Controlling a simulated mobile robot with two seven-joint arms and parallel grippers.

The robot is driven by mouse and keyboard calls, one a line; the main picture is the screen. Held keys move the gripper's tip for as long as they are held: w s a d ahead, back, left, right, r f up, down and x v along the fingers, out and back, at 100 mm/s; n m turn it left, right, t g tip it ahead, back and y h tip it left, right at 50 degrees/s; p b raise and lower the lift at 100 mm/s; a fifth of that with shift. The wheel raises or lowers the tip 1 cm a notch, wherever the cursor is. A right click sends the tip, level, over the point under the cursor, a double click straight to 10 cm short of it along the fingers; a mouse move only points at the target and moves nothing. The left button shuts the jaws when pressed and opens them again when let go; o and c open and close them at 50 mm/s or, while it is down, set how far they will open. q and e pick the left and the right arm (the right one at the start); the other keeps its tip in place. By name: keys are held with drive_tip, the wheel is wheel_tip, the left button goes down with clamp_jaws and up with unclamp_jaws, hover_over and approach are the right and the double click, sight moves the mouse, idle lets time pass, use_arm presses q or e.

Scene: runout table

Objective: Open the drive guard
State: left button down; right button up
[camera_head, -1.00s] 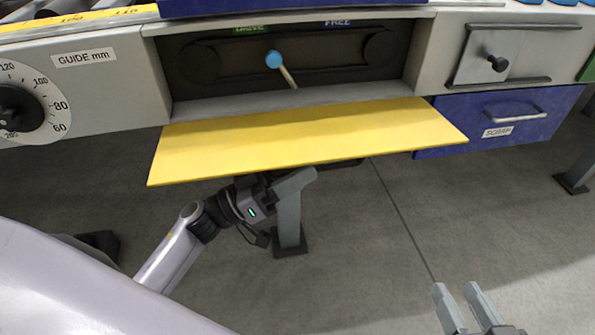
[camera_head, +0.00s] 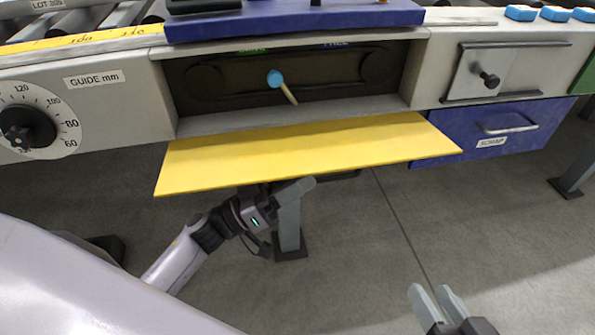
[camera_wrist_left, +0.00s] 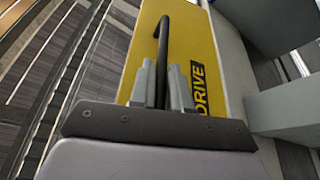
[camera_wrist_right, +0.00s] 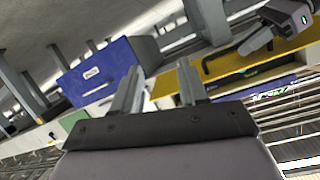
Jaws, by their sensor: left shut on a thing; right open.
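The yellow drive guard (camera_head: 300,155) is hinged down and sticks out below the drive opening in the head view. In the left wrist view its outer face (camera_wrist_left: 205,45) shows the word DRIVE and a black bar handle (camera_wrist_left: 160,50). My left gripper (camera_wrist_left: 162,85) is shut on that handle. The opening (camera_head: 330,80) shows a lever with a blue knob (camera_head: 275,78). My right gripper (camera_head: 437,300) is open and empty at the lower right, apart from the guard.
A blue scrap drawer (camera_head: 490,130) and a small sliding plate with a black knob (camera_head: 489,79) are right of the opening. A guide dial (camera_head: 30,128) is at the left. A table leg (camera_head: 290,225) stands near my left gripper.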

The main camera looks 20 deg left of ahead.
use_arm(q)
drive_tip(key=shift+r+n+p, duration=0.3)
drive_tip(key=shift+r+p, duration=0.45)
drive_tip(key=shift+p, duration=0.2)
drive_tip(key=shift+r+n+p, duration=0.1)
drive_tip(key=shift+n+p, duration=0.2)
drive_tip(key=shift+p, duration=0.3)
drive_tip(key=shift+y, duration=0.3)
use_arm(e)
drive_tip(key=shift+s+d+r+h, duration=0.15)
drive_tip(key=shift+d+r+h, duration=0.05)
drive_tip(key=shift+d+h, duration=0.2)
drive_tip(key=shift+s+d+r+h, duration=0.1)
drive_tip(key=shift+d+r+h, duration=0.1)
drive_tip(key=shift+d+h, duration=0.15)
use_arm(q)
drive_tip(key=c, duration=1.2)
unclamp_jaws()
drive_tip(key=shift+o, duration=0.2)
drive_tip(key=p+v, duration=0.1)
drive_tip(key=v, duration=0.6)
drive_tip(key=shift+f, duration=0.3)
use_arm(e)
drive_tip(key=shift+s+d+g+h, duration=0.25)
drive_tip(key=shift+d+g, duration=0.05)
drive_tip(key=shift+d, duration=0.2)
